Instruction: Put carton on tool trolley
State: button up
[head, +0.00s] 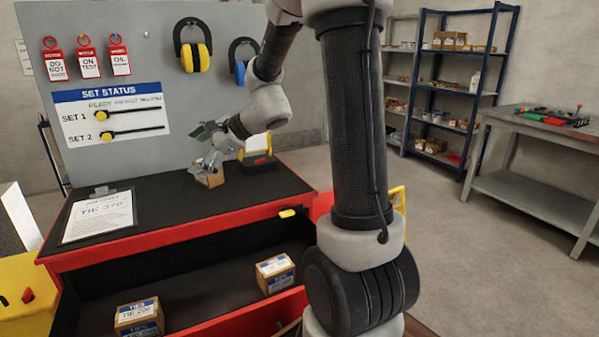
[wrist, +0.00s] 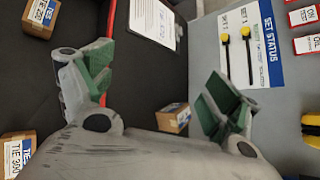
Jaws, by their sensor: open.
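A small brown carton (head: 210,178) sits on the black top of the red tool trolley (head: 165,232). Two more labelled cartons lie in the open drawer: one reading TIE 200 (head: 139,317) at the front left and one reading TIE 300 (head: 275,273) at the right. Contact between fingers and carton cannot be told.
A clipboard sheet (head: 98,217) lies on the trolley top's left. A grey board (head: 125,40) with tags and ear defenders rises behind. A workbench (head: 540,130) and blue shelving (head: 450,90) stand right, with open floor between.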

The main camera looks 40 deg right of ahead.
jog(key=s+a+r+n+g, duration=0.1)
jog(key=s+r+n+g, duration=0.15)
jog(key=s+n, duration=0.85)
jog(key=s+d+n+g+h, duration=0.1)
jog(key=s+d+n+h, duration=0.2)
jog(key=s, duration=0.7)
jog(key=s+d+n+g+h, duration=0.1)
jog(key=s+d+n+h, duration=0.3)
jog(key=s+d, duration=0.4)
jog(key=shift+s+n, duration=0.7)
jog(key=shift+s, duration=0.45)
jog(key=shift+r+g, duration=0.1)
jog(key=shift+g, duration=0.15)
